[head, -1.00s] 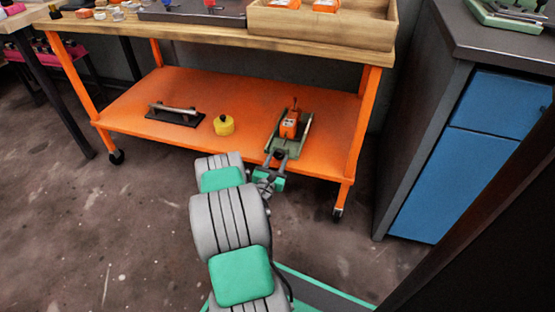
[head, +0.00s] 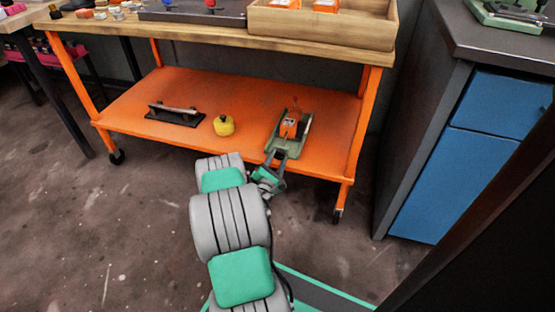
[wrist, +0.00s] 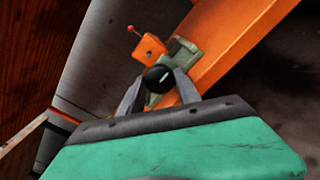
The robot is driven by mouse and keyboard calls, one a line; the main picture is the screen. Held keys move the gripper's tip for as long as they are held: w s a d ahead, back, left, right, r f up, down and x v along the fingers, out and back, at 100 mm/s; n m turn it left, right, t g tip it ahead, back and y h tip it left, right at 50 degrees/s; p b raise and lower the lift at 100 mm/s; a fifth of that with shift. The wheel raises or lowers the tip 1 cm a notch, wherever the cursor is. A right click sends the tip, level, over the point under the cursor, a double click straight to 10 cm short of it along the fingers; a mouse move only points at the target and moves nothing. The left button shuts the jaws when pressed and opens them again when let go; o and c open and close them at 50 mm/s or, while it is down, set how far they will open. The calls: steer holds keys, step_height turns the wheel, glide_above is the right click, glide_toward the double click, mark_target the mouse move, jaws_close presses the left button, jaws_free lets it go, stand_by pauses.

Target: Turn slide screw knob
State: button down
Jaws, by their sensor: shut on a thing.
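The slide screw device (head: 291,127) is a grey-green base with an orange block on it, on the orange lower shelf near its front right part. In the wrist view its green body (wrist: 184,55) and orange block (wrist: 149,47) show beyond my gripper. A round black knob (wrist: 158,78) with a pale line on its face is at the device's near end. My gripper (wrist: 159,84) is shut on the knob, with one finger on each side of it. In the head view my gripper (head: 277,160) is at the shelf's front edge, and the knob is hard to make out there.
The orange shelf (head: 170,85) also bears a yellow round object (head: 223,125) and a black plate with a bar handle (head: 176,114), both left of the device. The wooden bench top (head: 200,36) is above. A blue-fronted cabinet (head: 440,180) stands right.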

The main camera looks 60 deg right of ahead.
steer(key=c, duration=0.8)
jaws_free()
steer(key=shift+c, duration=0.2)
steer(key=shift+f, duration=0.1)
